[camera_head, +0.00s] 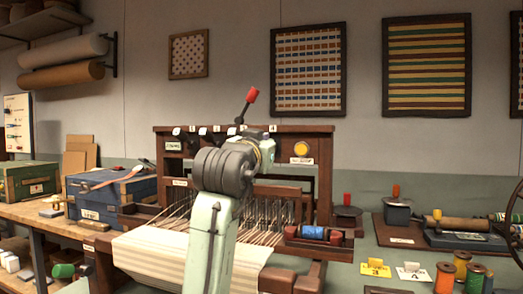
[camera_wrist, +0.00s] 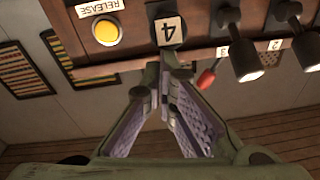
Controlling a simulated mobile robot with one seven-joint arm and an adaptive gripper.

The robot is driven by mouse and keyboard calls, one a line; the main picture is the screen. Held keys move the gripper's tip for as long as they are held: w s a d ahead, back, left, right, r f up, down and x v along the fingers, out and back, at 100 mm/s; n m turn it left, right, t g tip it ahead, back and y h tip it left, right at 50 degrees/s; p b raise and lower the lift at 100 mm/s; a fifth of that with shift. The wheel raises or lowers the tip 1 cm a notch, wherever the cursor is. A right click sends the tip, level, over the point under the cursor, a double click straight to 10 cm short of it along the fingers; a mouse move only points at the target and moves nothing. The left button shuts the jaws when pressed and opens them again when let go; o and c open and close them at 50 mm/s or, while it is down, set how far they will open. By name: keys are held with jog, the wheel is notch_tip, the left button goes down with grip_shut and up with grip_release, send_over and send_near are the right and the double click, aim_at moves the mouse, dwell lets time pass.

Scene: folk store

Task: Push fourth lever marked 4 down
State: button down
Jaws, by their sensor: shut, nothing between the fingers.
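A white tag marked 4 (camera_wrist: 168,30) shows on a dark mount on the loom's wooden top rail in the upside-down wrist view. In the head view, that tag (camera_head: 272,128) sits at the right of the lever row. A lever with a red tip (camera_head: 251,95) sticks up and leans right; its tip also shows beside my fingers in the wrist view (camera_wrist: 207,78). My gripper (camera_wrist: 160,76) is shut and empty, close to the tag 4. Contact with a lever cannot be seen. My wrist hides the fingers in the head view.
White-ended levers (camera_wrist: 246,66) stand near tags 3 and 2. A yellow RELEASE button (camera_wrist: 106,32) is close beside tag 4. Loom threads (camera_head: 180,212) lie below my arm. Spools (camera_head: 445,277) and a winder (camera_head: 465,235) occupy the right table.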

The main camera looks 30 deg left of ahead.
jog(key=shift+f+t+b, duration=0.3)
jog(key=shift+f+b, duration=0.25)
jog(key=shift+f, duration=0.35)
jog(key=shift+w, duration=0.1)
